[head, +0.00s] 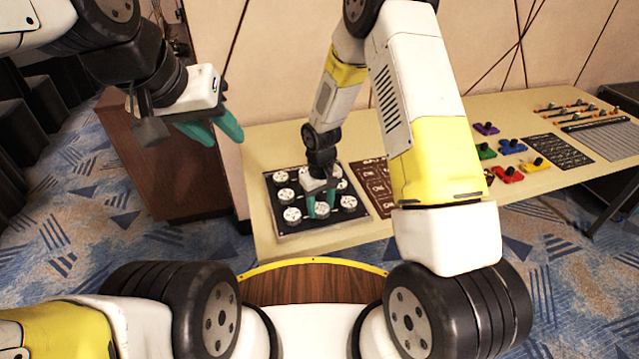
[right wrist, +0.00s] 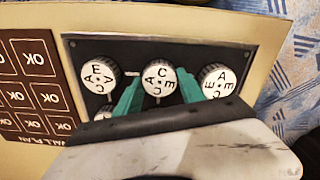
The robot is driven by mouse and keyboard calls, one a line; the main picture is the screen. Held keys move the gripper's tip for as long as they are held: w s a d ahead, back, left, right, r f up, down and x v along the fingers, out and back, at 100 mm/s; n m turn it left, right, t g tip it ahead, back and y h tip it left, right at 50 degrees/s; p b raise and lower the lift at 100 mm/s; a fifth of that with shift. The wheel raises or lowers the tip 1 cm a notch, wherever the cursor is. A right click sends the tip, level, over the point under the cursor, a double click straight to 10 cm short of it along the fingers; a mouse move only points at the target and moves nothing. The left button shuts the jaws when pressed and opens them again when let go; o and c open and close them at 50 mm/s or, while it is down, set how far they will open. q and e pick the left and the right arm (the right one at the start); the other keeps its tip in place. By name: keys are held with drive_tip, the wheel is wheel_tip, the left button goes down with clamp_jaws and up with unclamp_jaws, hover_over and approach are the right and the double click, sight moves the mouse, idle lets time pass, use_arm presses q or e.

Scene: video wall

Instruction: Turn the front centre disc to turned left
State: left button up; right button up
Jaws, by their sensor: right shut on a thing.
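The front centre disc (right wrist: 157,79) is a white round knob with black letters and a dark ribbed rim. In the right wrist view it sits between the two green fingers of my right gripper (right wrist: 160,97), which is shut on it. In the head view my right gripper (head: 321,207) reaches down onto the front row of the black disc panel (head: 268,190), and its fingers partly hide the disc. Which way the disc's mark points is not clear. My left gripper (head: 222,137) hangs in the air left of the table, its green fingers apart and empty.
Neighbouring discs stand close on both sides, one left (right wrist: 100,75) and one right (right wrist: 218,80) in the wrist view. A brown board of OK tiles (head: 374,184) lies beside the panel. Coloured blocks (head: 513,146) and sliders (head: 565,107) lie further right on the table (head: 262,235).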

sight(321, 207)
drive_tip(key=shift+n, duration=0.9)
drive_tip(key=o, duration=1.4)
drive_tip(key=shift+r, duration=3.9)
